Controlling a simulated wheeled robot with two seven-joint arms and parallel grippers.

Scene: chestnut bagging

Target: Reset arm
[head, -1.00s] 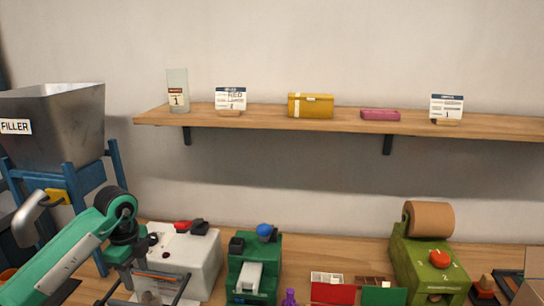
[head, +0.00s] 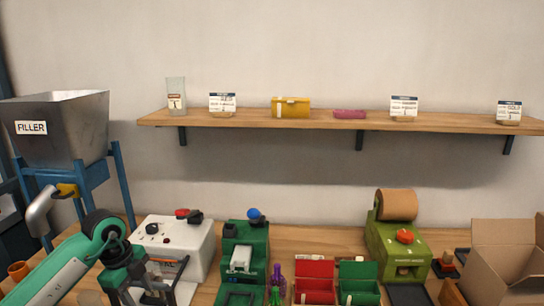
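My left arm (head: 55,272) comes in from the lower left, green with a black wrist joint. My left gripper (head: 128,284) hangs at the lower left, in front of the white machine (head: 180,240). Its fingertips are cut off or merge with dark parts there, so I cannot tell whether it is open or shut. My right gripper is not in view.
A metal filler hopper (head: 60,125) on a blue stand is at left. Along the bench stand a green machine (head: 245,250), red box (head: 314,270), green box (head: 358,271), tape dispenser (head: 400,245) and open carton (head: 505,255). A wooden shelf (head: 330,121) runs above.

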